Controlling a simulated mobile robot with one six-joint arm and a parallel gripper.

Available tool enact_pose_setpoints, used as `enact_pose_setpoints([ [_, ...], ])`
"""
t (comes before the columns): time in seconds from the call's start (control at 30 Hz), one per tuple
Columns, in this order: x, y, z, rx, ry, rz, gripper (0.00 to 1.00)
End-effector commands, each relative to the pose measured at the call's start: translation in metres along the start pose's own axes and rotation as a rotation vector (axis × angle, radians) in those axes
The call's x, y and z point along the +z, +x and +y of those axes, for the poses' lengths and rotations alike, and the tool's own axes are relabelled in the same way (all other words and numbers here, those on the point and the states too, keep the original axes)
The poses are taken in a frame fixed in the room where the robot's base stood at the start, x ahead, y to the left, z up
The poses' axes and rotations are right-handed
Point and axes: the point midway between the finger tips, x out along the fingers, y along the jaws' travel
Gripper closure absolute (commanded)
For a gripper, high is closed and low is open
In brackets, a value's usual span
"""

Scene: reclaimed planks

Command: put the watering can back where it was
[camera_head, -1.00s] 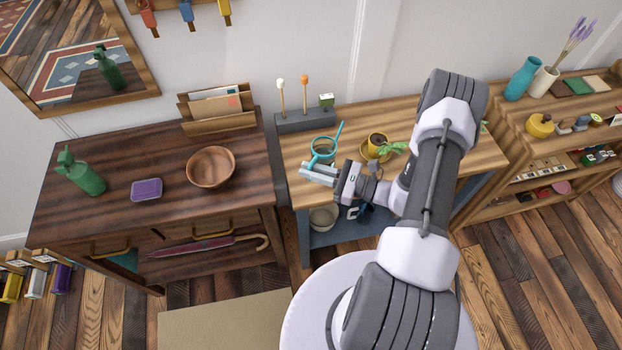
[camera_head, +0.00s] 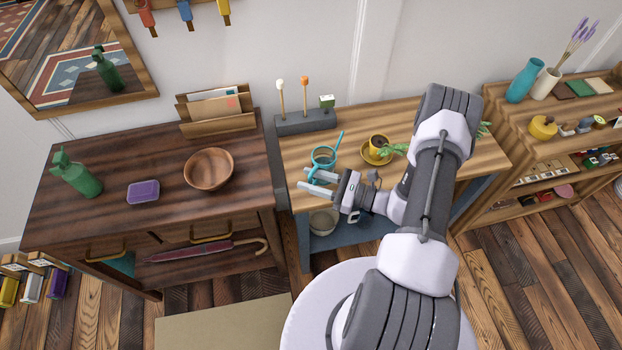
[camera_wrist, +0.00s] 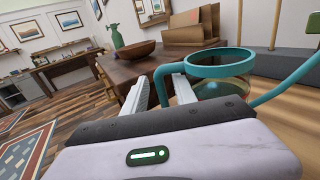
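The watering can (camera_head: 323,158) is teal with a long thin spout. It stands upright on the light wooden bench (camera_head: 300,150), near its left end. In the wrist view the can (camera_wrist: 221,71) is close, with its open rim and the spout running to the right. My gripper (camera_head: 302,178) is just in front of the can, at the bench's front edge. Its two fingers are apart. In the wrist view a teal part of the can, likely its handle, shows between or just beyond the fingers (camera_wrist: 160,82); I cannot tell whether it touches them.
A yellow cup on a saucer (camera_head: 376,156) and a green plant stand right of the can, near my arm. A grey block with pegs (camera_head: 305,123) is behind. Left is a dark cabinet (camera_head: 110,205) with a wooden bowl (camera_head: 209,169), purple box and green spray bottle.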

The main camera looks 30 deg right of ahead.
Motion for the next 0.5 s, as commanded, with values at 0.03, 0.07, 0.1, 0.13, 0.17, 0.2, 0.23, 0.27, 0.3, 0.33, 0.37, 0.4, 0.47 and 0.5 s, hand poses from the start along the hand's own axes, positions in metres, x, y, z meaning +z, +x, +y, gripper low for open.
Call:
enact_pose_setpoints([
  [0.03,0.004,0.0,0.0,0.0,0.0,0.0,0.67],
  [0.07,0.004,-0.003,0.0,-0.001,0.0,0.0,0.67],
  [0.1,0.004,-0.008,-0.001,-0.004,0.001,0.0,0.67],
  [0.13,0.004,-0.013,-0.001,-0.005,0.001,0.0,0.67],
  [0.17,0.004,-0.019,-0.001,-0.005,0.001,0.0,0.67],
  [0.2,0.005,-0.028,-0.001,-0.006,0.0,0.0,0.67],
  [0.23,0.005,-0.035,-0.002,-0.006,0.0,0.0,0.67],
  [0.27,0.005,-0.042,-0.001,-0.006,-0.001,0.0,0.67],
  [0.3,0.005,-0.052,-0.001,-0.006,-0.001,0.001,0.67],
  [0.33,0.005,-0.059,-0.001,-0.006,-0.001,0.0,0.67],
  [0.37,0.005,-0.066,-0.001,-0.005,0.0,0.0,0.67],
  [0.4,0.005,-0.076,-0.001,-0.006,0.0,0.0,0.67],
  [0.47,0.005,-0.089,-0.001,-0.005,-0.002,0.0,0.67],
  [0.5,0.004,-0.097,-0.001,-0.005,-0.001,0.0,0.67],
])
